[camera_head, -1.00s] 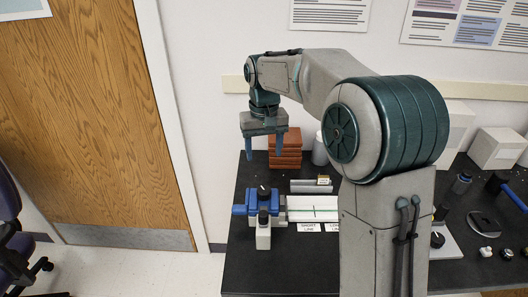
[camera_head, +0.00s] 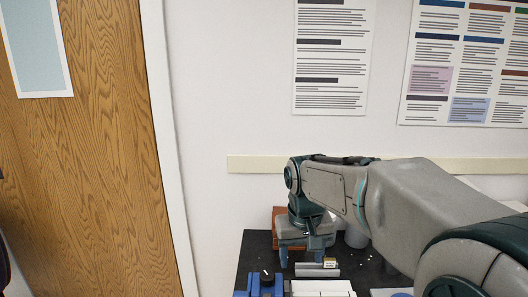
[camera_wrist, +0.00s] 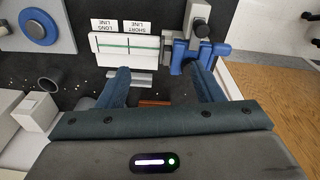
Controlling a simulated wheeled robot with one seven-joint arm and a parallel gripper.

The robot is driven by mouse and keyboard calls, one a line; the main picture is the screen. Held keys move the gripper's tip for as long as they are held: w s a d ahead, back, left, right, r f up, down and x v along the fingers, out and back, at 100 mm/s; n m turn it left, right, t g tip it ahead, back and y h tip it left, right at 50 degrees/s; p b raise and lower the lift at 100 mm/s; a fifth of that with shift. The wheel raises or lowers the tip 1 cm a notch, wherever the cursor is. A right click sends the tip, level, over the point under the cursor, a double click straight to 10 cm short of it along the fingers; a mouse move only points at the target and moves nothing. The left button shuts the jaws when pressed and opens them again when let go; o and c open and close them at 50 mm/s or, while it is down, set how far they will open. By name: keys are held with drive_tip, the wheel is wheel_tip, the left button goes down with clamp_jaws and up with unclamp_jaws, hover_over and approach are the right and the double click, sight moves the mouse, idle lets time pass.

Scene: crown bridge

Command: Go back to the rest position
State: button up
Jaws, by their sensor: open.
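My gripper (camera_head: 301,258) hangs fingers-down over the black bench, in front of the reddish-brown stack (camera_head: 278,227). In the wrist view its two blue fingers (camera_wrist: 158,70) are spread apart, with nothing held between them. The white block with green lines (camera_wrist: 128,47) lies beyond the fingertips, beside labels reading "SHORT LINE" and "LONG LINE". A blue clamp-like fixture (camera_wrist: 190,52) stands to its right in that view. The fixture's top also shows at the bottom of the head view (camera_head: 262,285). A sliver of the stack shows between the fingers in the wrist view (camera_wrist: 155,103).
A grey rail (camera_head: 316,270) lies on the bench near the gripper. A light grey container (camera_head: 356,237) stands right of the stack. In the wrist view, a dark round cup (camera_wrist: 50,80), a white box (camera_wrist: 35,112) and scattered white bits lie at the left. The wooden floor is right.

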drive_tip(key=s+d+f+m, duration=0.1)
drive_tip(key=s+d+f, duration=0.1)
drive_tip(key=s, duration=0.6)
drive_tip(key=s+d+f+t, duration=0.1)
drive_tip(key=s+d+f, duration=0.2)
drive_tip(key=s, duration=0.4)
drive_tip(key=shift+s+d+m+t, duration=0.3)
drive_tip(key=shift+s+d+m, duration=0.1)
drive_tip(key=shift+d, duration=0.5)
drive_tip(key=shift+f, duration=0.1)
